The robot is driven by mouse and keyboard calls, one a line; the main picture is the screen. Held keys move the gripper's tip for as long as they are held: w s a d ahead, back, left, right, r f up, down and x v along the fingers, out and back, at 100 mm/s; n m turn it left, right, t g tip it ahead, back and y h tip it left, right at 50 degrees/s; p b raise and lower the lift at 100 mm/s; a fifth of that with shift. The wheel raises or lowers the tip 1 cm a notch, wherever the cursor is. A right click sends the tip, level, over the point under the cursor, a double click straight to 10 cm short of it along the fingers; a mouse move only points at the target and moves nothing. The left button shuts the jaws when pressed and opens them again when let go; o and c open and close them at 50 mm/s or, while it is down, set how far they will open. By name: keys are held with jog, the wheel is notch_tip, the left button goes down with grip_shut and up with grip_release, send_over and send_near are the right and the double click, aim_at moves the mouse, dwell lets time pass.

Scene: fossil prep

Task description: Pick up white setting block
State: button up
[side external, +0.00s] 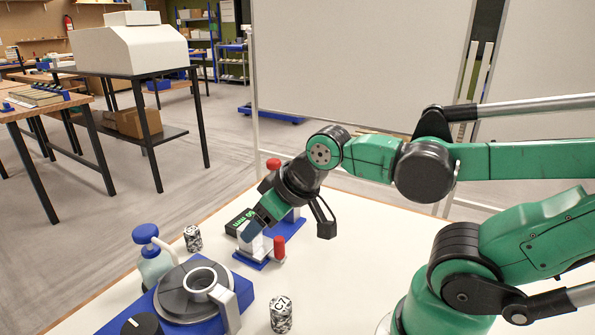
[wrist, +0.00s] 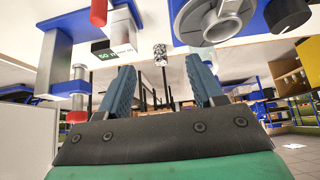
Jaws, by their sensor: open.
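A white block (side external: 251,246), which I take as the setting block, stands upright on a small blue base (side external: 250,262) beside a red post (side external: 279,244). In the wrist view the white block (wrist: 124,24) shows near the top, beyond the left finger's tip. My gripper (side external: 252,228) is just above and in front of the block in the side view and hides its upper part. In the wrist view my gripper (wrist: 160,63) has its two blue fingers wide apart with nothing between them. I cannot tell whether a finger touches the block.
A blue turntable unit (side external: 180,300), a bottle (side external: 152,262) and two speckled cylinders (side external: 281,314) (side external: 192,238) are nearby. The white tabletop right of the block is clear.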

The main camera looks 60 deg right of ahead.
dwell(0.4)
jog(key=o, duration=0.4)
jog(key=shift+c, duration=0.2)
jog(key=n+g+h, duration=0.4)
jog(key=n+h, duration=0.2)
jog(key=n, duration=0.5)
send_over(252, 247)
jog(key=a, duration=0.1)
notch_tip(252, 247, down, 3)
jog(key=f+n+h, duration=0.1)
jog(key=n+h, duration=0.1)
jog(key=w+f+n+g+h, duration=0.1)
jog(key=n, duration=0.1)
jog(key=w+f+n+h, duration=0.1)
jog(key=h, duration=0.1)
jog(key=shift+d+f+n+g+h, duration=0.15)
jog(key=shift+n+g+h, duration=0.15)
jog(key=shift+n+g, duration=0.1)
jog(key=shift+s+a+f+n+g+h, duration=0.1)
jog(key=shift+f+n+g+h, duration=0.1)
jog(key=shift+f+n+h, duration=0.25)
jog(key=shift+s+a+f+n+g+h, duration=0.1)
jog(key=shift+f+n+g+h, duration=0.1)
jog(key=shift+f+n+h, duration=0.2)
jog(key=shift+d+f, duration=0.25)
jog(key=shift+d, duration=0.1)
jog(key=shift+x, duration=2.45)
